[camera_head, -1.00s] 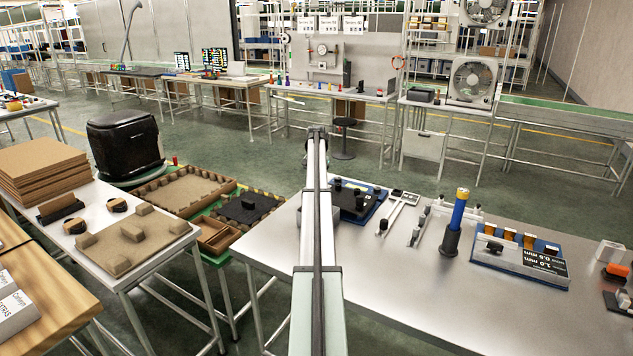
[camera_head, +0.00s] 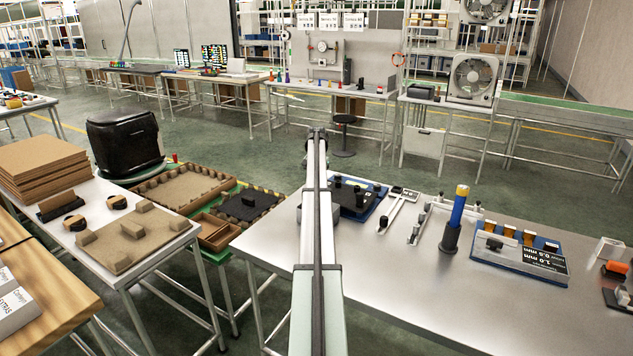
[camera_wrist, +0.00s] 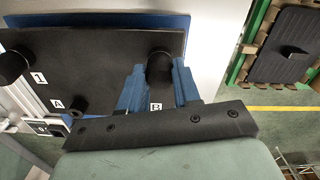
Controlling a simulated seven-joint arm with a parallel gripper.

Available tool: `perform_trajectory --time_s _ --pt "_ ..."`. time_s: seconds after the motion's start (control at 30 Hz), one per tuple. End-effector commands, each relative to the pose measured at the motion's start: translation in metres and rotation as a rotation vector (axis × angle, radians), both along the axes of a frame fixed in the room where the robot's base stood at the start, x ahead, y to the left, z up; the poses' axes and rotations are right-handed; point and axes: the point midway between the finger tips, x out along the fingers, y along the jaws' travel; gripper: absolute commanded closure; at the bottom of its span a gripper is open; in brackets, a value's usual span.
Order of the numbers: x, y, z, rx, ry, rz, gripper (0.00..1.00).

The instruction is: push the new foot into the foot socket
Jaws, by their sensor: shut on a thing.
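A black plate (camera_wrist: 95,55) on a blue base shows in the wrist view, with labels 1, A and B. My gripper (camera_wrist: 160,85) has blue fingers, one on each side of a short black cylindrical foot (camera_wrist: 159,68) beside label B. The gripper is shut on this foot. Whether the foot is seated in a socket cannot be told. Another black foot (camera_wrist: 12,68) stands near label 1, and a small dark post (camera_wrist: 78,105) is next to label A. In the head view the plate (camera_head: 352,200) lies on the table's left part, and my arm hides the gripper.
A caliper-like tool (camera_head: 398,208), a blue cylinder with yellow top (camera_head: 456,215) and a blue block rack (camera_head: 520,250) stand to the right on the metal table. The table's front is clear.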

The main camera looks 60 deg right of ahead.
Motion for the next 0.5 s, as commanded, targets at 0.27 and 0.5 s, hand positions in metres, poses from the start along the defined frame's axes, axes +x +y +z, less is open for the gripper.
perform_trajectory --time_s 0.27,0.5 --pt "0.0 0.0001 -0.0003 0.0 0.0 0.0 0.52" --pt "0.0 0.0001 -0.0001 0.0 0.0 0.0 0.38"
